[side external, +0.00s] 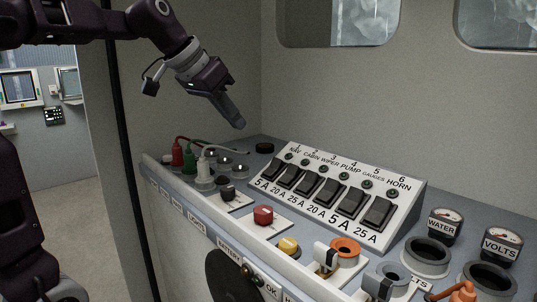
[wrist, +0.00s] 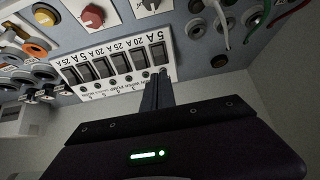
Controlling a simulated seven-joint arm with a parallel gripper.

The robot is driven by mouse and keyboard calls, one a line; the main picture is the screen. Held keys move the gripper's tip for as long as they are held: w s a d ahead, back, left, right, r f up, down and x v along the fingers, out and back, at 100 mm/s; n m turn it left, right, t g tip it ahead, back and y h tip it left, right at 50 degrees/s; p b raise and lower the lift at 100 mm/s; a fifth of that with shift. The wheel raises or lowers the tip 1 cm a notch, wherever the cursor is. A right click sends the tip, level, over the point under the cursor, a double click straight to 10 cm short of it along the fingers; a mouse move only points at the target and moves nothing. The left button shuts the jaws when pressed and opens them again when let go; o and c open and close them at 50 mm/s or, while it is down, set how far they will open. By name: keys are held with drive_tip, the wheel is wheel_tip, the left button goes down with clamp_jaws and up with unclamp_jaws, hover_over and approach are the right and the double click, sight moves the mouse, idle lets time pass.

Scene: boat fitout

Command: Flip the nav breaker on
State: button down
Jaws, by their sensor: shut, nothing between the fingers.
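The breaker panel (side external: 410,197) is a white sloped box with a row of black rocker switches, numbered and labelled. The nav breaker (side external: 273,169) is the leftmost rocker, marked 1 NAV and 5 A. In the wrist view the panel is upside down, and the nav breaker (wrist: 157,53) is at its right end. I cannot tell its rocker position for certain. My gripper (side external: 239,124) is shut and empty, above and left of the nav breaker, apart from it. In the wrist view the gripper's fingers (wrist: 157,80) point toward the nav end and hide part of its top edge.
Red, yellow and black knobs (side external: 263,215) line the console in front of the panel. Water (side external: 445,224) and volts (side external: 502,246) gauges are at right. The air above the panel is clear.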

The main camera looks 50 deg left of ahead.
sight(276, 162)
drive_tip(key=x, duration=1.3)
drive_tip(key=shift+w+r, duration=0.15)
drive_tip(key=shift+w, duration=0.5)
drive_tip(key=shift+w+d+f+g, duration=0.1)
drive_tip(key=shift+w+f+g, duration=0.2)
drive_tip(key=shift+w+g, duration=0.35)
drive_tip(key=shift+s, duration=0.25)
drive_tip(key=shift+s+f, duration=0.3)
drive_tip(key=shift+s, duration=0.35)
